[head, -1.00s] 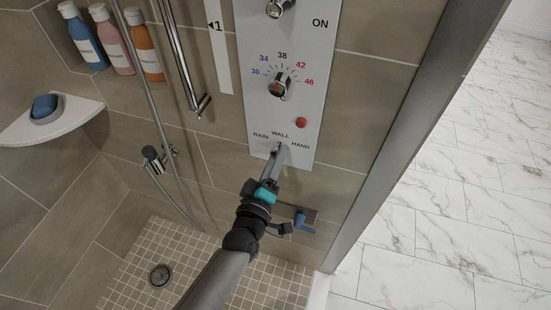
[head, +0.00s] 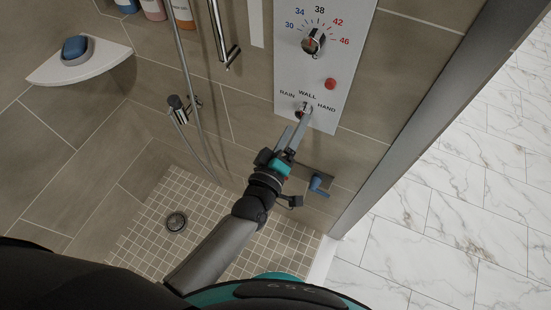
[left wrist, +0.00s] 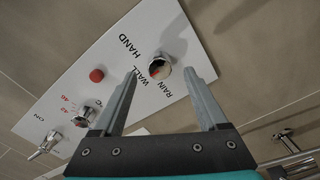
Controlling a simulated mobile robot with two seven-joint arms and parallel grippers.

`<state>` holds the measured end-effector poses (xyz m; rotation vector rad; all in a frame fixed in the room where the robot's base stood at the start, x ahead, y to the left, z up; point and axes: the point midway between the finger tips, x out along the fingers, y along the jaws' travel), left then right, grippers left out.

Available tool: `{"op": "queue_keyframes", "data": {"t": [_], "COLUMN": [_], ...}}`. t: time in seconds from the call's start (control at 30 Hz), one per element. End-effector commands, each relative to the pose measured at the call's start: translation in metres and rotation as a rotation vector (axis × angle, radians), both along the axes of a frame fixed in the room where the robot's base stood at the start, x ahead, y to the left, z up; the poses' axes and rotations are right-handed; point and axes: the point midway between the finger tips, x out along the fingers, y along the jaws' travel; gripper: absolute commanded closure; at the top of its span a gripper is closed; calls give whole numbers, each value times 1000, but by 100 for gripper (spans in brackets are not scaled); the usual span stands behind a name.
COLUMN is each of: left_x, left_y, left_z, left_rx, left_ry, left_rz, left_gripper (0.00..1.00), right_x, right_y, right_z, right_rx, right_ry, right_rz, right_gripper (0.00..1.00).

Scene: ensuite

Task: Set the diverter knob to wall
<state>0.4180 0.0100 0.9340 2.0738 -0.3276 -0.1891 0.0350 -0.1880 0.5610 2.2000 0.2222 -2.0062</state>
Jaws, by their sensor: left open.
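The diverter knob (head: 302,110) is a small chrome knob at the bottom of the white control panel (head: 345,60), below the labels RAIN, WALL and HAND. It has a red mark, but I cannot tell which label it points to. In the left wrist view, the knob (left wrist: 158,68) shows beyond and between the fingertips. My left gripper (head: 296,124) is open, just below the knob in the head view, with one finger partly overlapping it. The fingers (left wrist: 160,73) hold nothing; I cannot tell whether they touch the knob. My right gripper is not in view.
A red button (head: 330,84) and a temperature dial (head: 313,41) sit above the knob. A blue-handled fitting (head: 318,184) is on the wall below the panel. A hand-shower hose and rail (head: 222,40) stand to the left, with a corner shelf (head: 100,62).

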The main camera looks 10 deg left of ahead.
Motion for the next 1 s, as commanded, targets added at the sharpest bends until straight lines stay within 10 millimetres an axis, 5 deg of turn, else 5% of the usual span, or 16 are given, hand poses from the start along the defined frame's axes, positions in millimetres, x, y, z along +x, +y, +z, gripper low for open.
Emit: {"op": "queue_keyframes", "data": {"t": [0.5, 1.0], "left_x": [-98, -115], "left_y": [31, 37], "left_z": [-1, 0], "left_rx": [2, 0], "left_ry": [3, 1], "left_rz": [-2, -2], "left_gripper": [24, 24], "right_x": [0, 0], "right_y": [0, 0], "right_z": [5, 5], "right_rx": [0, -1], "right_ry": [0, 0], "right_rz": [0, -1], "right_gripper": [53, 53]}}
